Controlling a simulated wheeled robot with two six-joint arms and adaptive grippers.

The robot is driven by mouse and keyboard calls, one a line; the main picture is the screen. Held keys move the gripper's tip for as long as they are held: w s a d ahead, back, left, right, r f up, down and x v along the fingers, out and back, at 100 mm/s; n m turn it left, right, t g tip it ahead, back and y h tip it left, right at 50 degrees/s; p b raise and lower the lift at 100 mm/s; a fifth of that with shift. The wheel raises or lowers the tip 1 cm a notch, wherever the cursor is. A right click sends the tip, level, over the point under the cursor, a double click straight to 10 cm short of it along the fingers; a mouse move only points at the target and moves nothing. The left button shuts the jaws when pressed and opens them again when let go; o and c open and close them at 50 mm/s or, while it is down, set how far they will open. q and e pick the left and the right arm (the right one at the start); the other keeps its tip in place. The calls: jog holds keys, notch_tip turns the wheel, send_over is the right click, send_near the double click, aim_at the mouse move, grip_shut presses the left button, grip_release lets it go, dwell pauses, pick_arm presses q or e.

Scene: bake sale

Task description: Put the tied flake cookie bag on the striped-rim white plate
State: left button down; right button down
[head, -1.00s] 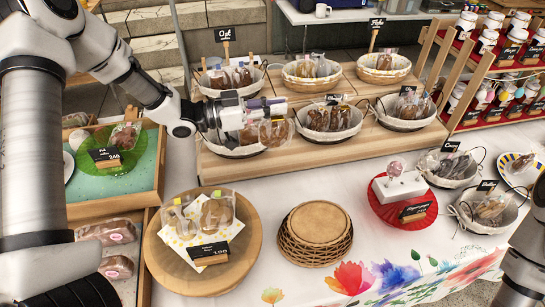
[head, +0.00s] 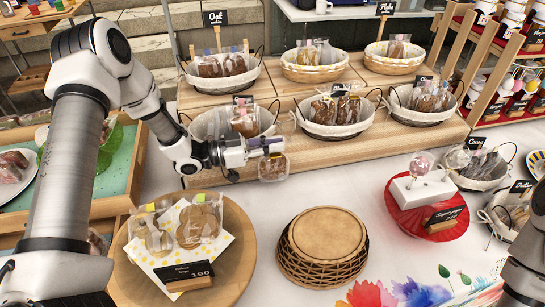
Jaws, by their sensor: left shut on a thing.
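My left gripper (head: 268,147) is shut on a small clear bag (head: 273,168) with a brown cookie in it. The bag hangs below the fingertips, in front of the wooden stand. Its tie is too small to make out. The striped-rim white plate (head: 536,163) is cut off by the right edge of the head view; its rim has blue and yellow marks. The gripper and bag are far to the left of the plate.
A front-left basket (head: 206,127) stands on the wooden stand (head: 330,150). A red stand (head: 428,222) and two baskets, one (head: 478,178) beside the plate, lie toward the right.

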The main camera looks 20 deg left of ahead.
aim_at(273, 155)
pick_arm(q)
notch_tip(273, 155, down, 3)
jog(key=shift+w+f, duration=0.1)
jog(key=shift+f, duration=0.1)
jog(key=shift+f, duration=0.1)
jog(key=c, duration=1.2)
grip_release()
